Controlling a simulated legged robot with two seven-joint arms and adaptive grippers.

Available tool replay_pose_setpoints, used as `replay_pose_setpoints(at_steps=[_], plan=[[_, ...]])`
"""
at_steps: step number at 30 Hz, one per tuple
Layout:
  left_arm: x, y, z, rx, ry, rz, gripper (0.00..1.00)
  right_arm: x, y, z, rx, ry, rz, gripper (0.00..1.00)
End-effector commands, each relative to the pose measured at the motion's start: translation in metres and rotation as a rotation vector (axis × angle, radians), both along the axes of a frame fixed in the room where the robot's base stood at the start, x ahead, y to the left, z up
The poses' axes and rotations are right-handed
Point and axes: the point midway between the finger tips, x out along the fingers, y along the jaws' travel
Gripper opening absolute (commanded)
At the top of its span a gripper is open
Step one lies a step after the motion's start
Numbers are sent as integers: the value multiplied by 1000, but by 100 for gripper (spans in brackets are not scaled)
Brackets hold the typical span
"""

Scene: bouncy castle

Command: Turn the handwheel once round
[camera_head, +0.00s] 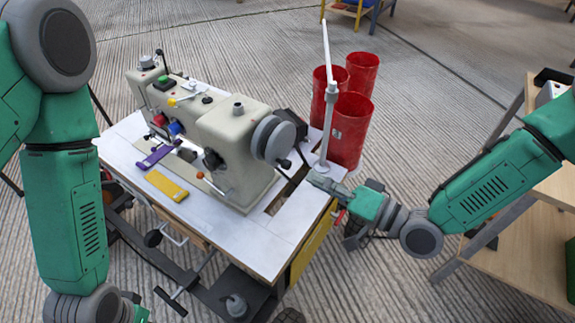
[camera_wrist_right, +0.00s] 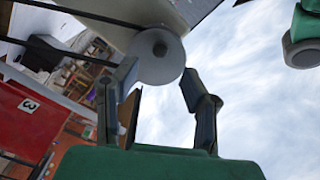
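The handwheel (camera_head: 273,138) is a grey disc on the right end of the beige sewing machine (camera_head: 235,125). A small dark knob (camera_head: 285,163) sticks out near its lower edge. My right gripper (camera_head: 338,208) is at the table's right edge, to the lower right of the wheel and apart from it. In the right wrist view, its two fingers (camera_wrist_right: 158,85) are spread with nothing gripped. The handwheel (camera_wrist_right: 152,66) shows beyond and between the fingertips there.
A grey post (camera_head: 329,115) stands on the white table (camera_head: 235,232) between the wheel and several red bins (camera_head: 351,130). A purple strip (camera_head: 158,153) and a yellow strip (camera_head: 166,186) lie in front of the machine. A wooden shelf (camera_head: 530,235) stands at the right.

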Motion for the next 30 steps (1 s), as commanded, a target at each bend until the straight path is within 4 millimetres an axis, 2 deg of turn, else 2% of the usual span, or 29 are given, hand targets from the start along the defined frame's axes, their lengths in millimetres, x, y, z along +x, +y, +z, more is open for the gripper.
replay_pose_setpoints(at_steps=[6, 12, 24, 25, 28, 30], plan=[[0, 0, -14, -1, 0, -1, 0, 25, 39, -2, -1, -3, 2, 39], [0, 0, -20, 0, -1, -1, 0, 40, 61, -1, -3, -3, -1, 39], [0, 0, -21, 0, -1, -1, 0, 45, 66, 0, 0, -2, -2, 39], [0, 0, -21, 0, -1, -1, 0, 45, 67, 0, -1, -2, -1, 35], [0, 0, -21, -1, -1, -1, 0, 45, 67, 0, -2, -2, -1, 0], [0, 0, -21, -1, -1, -1, 0, 45, 67, 0, -2, -2, -1, 0]])
